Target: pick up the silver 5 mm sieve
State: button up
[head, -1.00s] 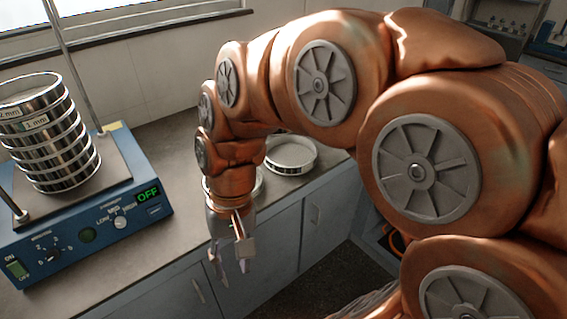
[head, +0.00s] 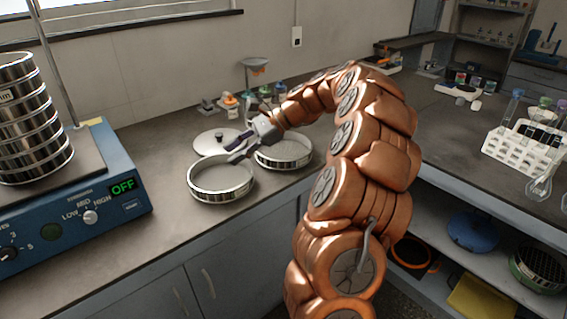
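Two silver sieves stand on the counter, a front one (head: 221,182) and one behind it to the right (head: 290,157). No size label can be read on either, so I cannot tell which is the 5 mm sieve. More silver sieves are stacked (head: 32,135) on the blue shaker at the left; no 5 mm mark can be read there. My gripper (head: 232,152) appears open and empty, its two fingers apart and pointing left. In the picture it is over the far edge of the front sieve and the left side of the rear one. Contact cannot be judged.
A round lid with a knob (head: 217,141) lies behind the front sieve. Small bottles (head: 250,103) stand near the wall. The blue shaker (head: 80,200) reads OFF. A white tube rack (head: 523,150) stands on the right counter. The counter's front left is clear.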

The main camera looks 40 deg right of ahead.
jog(key=d+f+m+t+b, duration=0.2)
jog(key=d+f+m, duration=0.25)
jog(key=d, duration=0.55)
jog(key=m+t+h+b, duration=0.2)
jog(key=m+t+b, duration=0.1)
jog(key=m, duration=0.1)
send_near(279, 161)
jog(key=shift+x, duration=5.05)
jog(key=shift+w+d, duration=0.1)
jog(key=shift+d, duration=0.05)
jog(key=shift+c, duration=0.4)
grip_shut()
